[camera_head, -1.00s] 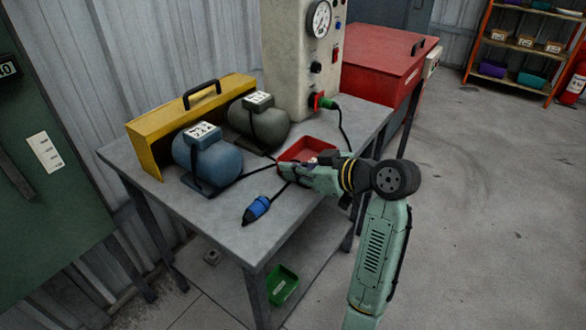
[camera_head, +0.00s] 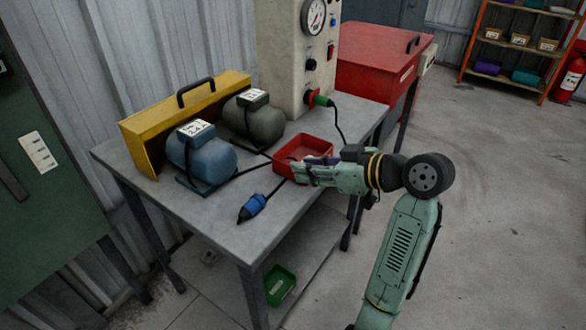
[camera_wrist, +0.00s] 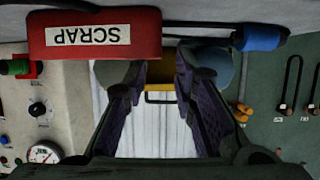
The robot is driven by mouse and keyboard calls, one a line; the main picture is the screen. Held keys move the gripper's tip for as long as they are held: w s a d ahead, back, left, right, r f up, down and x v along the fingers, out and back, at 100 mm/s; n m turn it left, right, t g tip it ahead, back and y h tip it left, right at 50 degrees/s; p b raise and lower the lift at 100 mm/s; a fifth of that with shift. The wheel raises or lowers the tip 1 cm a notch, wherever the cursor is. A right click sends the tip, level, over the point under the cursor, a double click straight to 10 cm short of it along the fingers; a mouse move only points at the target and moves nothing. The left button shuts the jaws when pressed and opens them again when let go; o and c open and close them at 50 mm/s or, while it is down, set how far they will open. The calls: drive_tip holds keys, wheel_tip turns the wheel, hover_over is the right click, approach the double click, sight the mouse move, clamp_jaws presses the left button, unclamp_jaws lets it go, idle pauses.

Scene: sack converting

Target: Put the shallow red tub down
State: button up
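The shallow red tub (camera_head: 318,143) rests on the grey bench top, near its right end. In the wrist view the tub (camera_wrist: 95,20) is upside down at upper left, with a white SCRAP label on its side. My gripper (camera_head: 301,172) is at the near side of the tub in the head view. In the wrist view my gripper (camera_wrist: 158,75) has its two dark fingers apart with nothing between them, and the tub lies outside them. Whether a finger touches the tub is unclear.
On the bench (camera_head: 215,225) are a blue motor (camera_head: 205,157), a dark green motor (camera_head: 255,122), a yellow guard (camera_head: 150,130) and a blue connector (camera_head: 252,207) with its cable. A beige gauge panel (camera_head: 290,60) stands behind the tub. A green tub (camera_head: 279,285) is on the lower shelf.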

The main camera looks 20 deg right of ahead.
drive_tip(key=v, duration=0.6)
drive_tip(key=shift+b, duration=0.4)
drive_tip(key=shift+s, duration=0.1)
